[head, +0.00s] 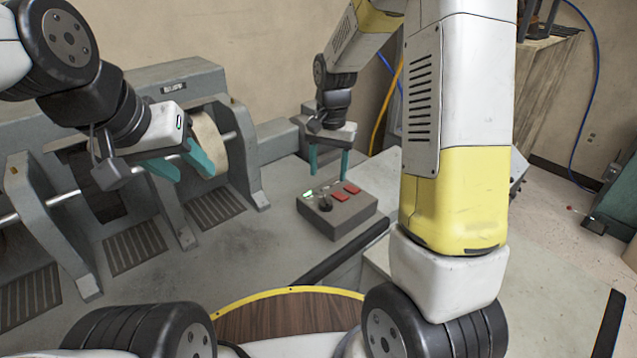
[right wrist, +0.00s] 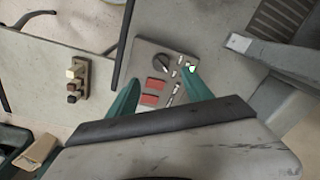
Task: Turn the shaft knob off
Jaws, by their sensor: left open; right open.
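The shaft knob looks to be the dark round knob (head: 325,203) on the grey control box (head: 350,222), beside two red buttons (head: 338,195) and a lit green indicator (head: 308,194). In the right wrist view the knob (right wrist: 162,62) has a pale pointer line and lies between and beyond my fingertips. My right gripper (head: 328,176) is open and empty, pointing down above and behind the box, apart from the knob. My left gripper (head: 185,164) is open and empty beside a beige roller on the machine, well left of the box.
The grey machine (head: 190,80) with a shaft and a beige roller (head: 208,142) fills the left. Vented panels (head: 135,248) lie in front of it. A small block with several knobs (right wrist: 76,80) is on the neighbouring surface in the right wrist view. The grey surface around the control box is mostly clear.

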